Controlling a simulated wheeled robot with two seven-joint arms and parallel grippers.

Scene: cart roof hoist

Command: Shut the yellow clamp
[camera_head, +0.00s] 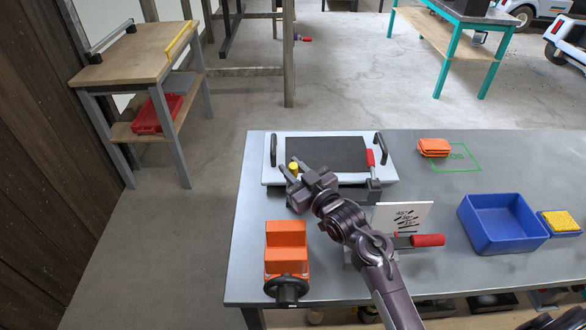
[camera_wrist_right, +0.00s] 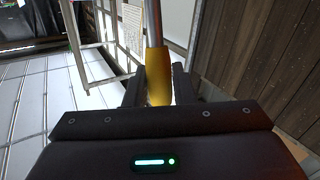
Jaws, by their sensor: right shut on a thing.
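The yellow clamp's handle (camera_head: 293,167) shows at the left front edge of a white panel (camera_head: 301,143) with a dark pad, on the grey workbench. My right gripper (camera_head: 288,174) is at this handle, its arm reaching in from the lower right. In the right wrist view the yellow grip (camera_wrist_right: 157,75) stands between the two fingers, on a metal rod, and the fingers are shut on it. The clamp's base is hidden behind my gripper.
A red-handled clamp (camera_head: 371,158) stands upright at the panel's right. An orange vise (camera_head: 287,250) is in front. Right of my forearm are a red-handled tool (camera_head: 428,240), a white card (camera_head: 403,217), a blue bin (camera_head: 499,223) and orange cloths (camera_head: 434,147).

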